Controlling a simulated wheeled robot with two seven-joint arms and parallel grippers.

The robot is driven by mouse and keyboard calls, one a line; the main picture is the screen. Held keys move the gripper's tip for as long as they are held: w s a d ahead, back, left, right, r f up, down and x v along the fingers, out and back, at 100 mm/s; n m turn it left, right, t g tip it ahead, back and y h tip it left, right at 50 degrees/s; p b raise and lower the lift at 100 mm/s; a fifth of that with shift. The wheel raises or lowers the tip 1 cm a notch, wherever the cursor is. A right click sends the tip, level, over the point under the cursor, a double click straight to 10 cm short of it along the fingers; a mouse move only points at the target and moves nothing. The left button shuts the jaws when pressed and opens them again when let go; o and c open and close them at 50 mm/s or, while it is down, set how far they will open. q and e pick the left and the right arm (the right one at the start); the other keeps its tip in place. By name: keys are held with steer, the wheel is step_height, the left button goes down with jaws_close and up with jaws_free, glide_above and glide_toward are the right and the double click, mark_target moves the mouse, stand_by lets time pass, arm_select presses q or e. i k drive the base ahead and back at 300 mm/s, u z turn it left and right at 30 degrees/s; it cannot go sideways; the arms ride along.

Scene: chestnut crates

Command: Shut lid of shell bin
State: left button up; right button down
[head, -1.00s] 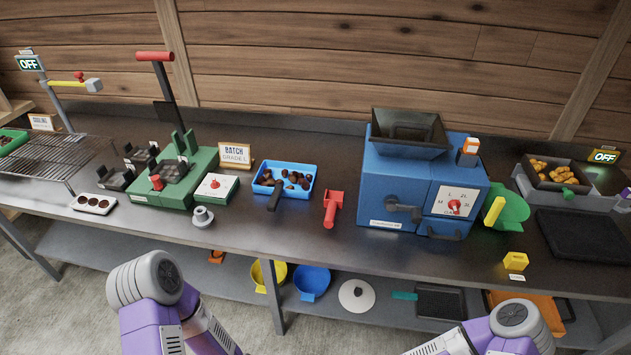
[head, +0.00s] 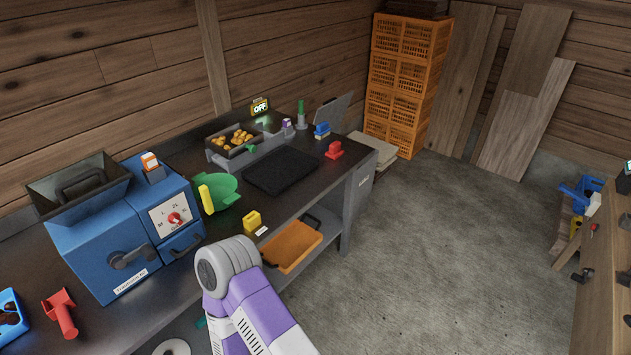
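A grey bin (head: 362,188) with a small label on its side stands at the far right end of the bench and is probably the shell bin. A flat grey panel (head: 333,112) stands tilted up behind the bench's end. It looks like a raised lid, but its join to the bin is hidden behind the bench and the things on it. Neither of my grippers shows in the head view. Only a purple and grey link of one of my arms is seen, at the bottom middle.
An orange crate stack (head: 405,85) stands in the back corner. Concrete floor (head: 440,240) is clear right of the bench.

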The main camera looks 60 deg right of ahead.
mark_target(333, 110)
steer(key=k, duration=0.95)
steer(key=z, duration=2.35)
steer(key=i, duration=1.9)
steer(key=u, duration=0.5)
steer(key=k, duration=0.6)
steer(key=z, duration=0.85)
steer(key=i, duration=1.8)
steer(key=z, duration=0.3)
steer(key=i, duration=1.8)
steer(key=u, duration=0.75)
